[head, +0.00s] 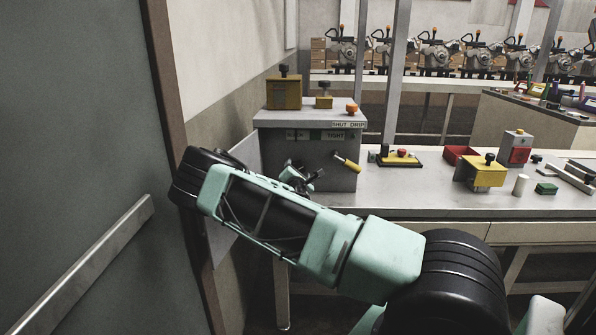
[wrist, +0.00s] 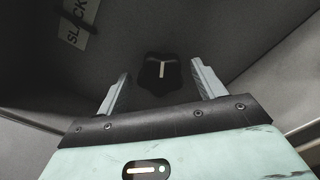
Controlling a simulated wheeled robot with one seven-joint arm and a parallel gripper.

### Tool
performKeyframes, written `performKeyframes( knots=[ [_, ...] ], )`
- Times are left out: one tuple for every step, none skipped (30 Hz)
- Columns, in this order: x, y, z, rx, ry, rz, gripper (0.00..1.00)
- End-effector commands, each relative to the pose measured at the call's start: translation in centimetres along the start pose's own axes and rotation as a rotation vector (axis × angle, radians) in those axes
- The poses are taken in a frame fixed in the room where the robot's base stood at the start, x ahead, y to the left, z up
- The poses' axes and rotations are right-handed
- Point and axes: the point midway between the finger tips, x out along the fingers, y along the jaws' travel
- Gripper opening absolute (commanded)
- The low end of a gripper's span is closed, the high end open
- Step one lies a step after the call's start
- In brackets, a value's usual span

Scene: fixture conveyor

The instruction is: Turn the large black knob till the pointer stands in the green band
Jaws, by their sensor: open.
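The large black knob (wrist: 150,82) shows in the wrist view with a lobed edge and a pale pointer line, which stands nearly upright in that picture. It is on the front of a grey box (head: 335,172). My gripper (wrist: 160,68) is open, its two fingers on either side of the knob in the picture; I cannot tell whether they touch it. In the head view my gripper (head: 312,181) is at the box front, where the knob is hard to make out. A dark green strip (head: 330,136) lettered TIGHT is on the box. The wrist view shows a SLACK label (wrist: 78,22).
A yellow-handled lever (head: 347,163) sticks out at the right of the box front. Yellow blocks (head: 284,94) and an orange button (head: 352,108) are on top. The bench (head: 420,190) holds a yellow fixture (head: 485,176) and red tray (head: 456,152). A wall panel (head: 70,150) stands left.

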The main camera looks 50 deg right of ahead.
Motion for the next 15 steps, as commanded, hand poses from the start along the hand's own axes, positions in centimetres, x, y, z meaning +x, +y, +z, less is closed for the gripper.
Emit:
performKeyframes(
  knots=[
    [0.15,-0.02,0.00,0.000,0.000,0.000,0.69],
    [0.20,-0.03,0.00,0.000,0.000,-0.001,0.69],
    [0.23,-0.04,0.00,0.000,0.000,-0.001,0.69],
    [0.24,-0.04,0.00,0.000,0.000,-0.001,0.69],
    [0.24,-0.04,0.00,0.000,0.000,-0.001,0.69],
    [0.23,-0.04,-0.01,0.000,0.000,-0.001,0.69],
    [0.23,-0.04,-0.01,0.000,0.000,-0.001,0.69],
    [0.23,-0.04,-0.01,0.000,0.000,-0.001,0.69],
    [0.22,-0.04,-0.01,0.000,0.000,-0.001,0.69],
    [0.22,-0.04,0.00,0.000,0.000,-0.001,0.60],
    [0.22,-0.03,0.00,0.000,0.000,-0.001,0.52],
    [0.21,-0.04,0.00,0.000,0.000,-0.001,0.41],
    [0.21,-0.04,-0.01,0.000,0.000,-0.001,0.32],
    [0.21,-0.04,-0.01,0.000,0.000,-0.001,0.24],
    [0.21,-0.04,-0.01,0.000,0.000,-0.001,0.24]
  ],
)
